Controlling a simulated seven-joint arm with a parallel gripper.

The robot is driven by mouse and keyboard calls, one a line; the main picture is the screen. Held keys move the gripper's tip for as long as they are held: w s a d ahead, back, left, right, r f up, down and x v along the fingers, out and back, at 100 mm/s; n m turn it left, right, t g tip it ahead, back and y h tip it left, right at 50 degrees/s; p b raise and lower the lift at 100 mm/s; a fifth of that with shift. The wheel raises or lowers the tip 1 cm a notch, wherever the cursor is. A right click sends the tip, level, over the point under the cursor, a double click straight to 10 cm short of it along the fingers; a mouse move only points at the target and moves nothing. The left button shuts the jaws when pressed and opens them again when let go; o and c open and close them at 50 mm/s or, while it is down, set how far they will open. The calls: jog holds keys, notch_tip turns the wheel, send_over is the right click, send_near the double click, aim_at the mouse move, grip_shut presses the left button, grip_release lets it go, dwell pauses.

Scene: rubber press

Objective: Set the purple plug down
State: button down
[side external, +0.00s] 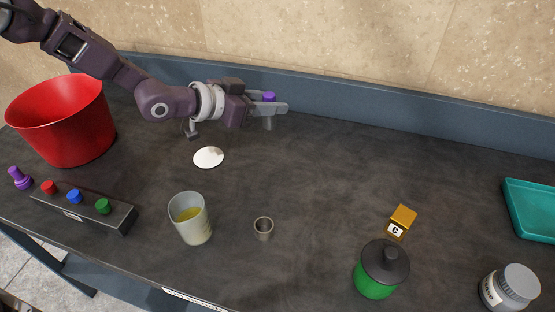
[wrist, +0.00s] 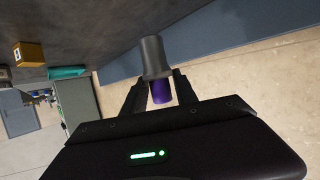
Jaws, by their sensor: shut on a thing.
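My gripper (side external: 272,107) is shut on the purple plug (side external: 268,96) and holds it in the air above the back of the dark table. The plug's purple end shows above the fingers in the side view, with a grey cylindrical part (side external: 269,124) below them. In the wrist view, the purple part (wrist: 161,92) sits between the fingers (wrist: 158,88), and the wider grey part (wrist: 153,57) extends beyond them.
A white disc (side external: 208,157) lies below my gripper. A glass beaker with yellow contents (side external: 190,220) and a small grey cup (side external: 263,228) stand in front. A red bucket (side external: 65,125), orange cube (side external: 403,217), green jar (side external: 378,275), white jar (side external: 510,288) and teal tray (side external: 530,205) surround clear middle space.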

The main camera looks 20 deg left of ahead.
jog(key=f, duration=0.3)
jog(key=d+f, duration=0.1)
jog(key=f, duration=0.2)
jog(key=d+f, duration=0.1)
jog(key=f, duration=0.3)
jog(key=shift+s+d, duration=0.1)
jog(key=shift+s, duration=0.05)
jog(key=c, duration=1)
grip_release()
jog(key=shift+f, duration=0.1)
jog(key=shift+o, duration=0.2)
jog(key=v, duration=1.2)
jog(key=shift+r, duration=0.25)
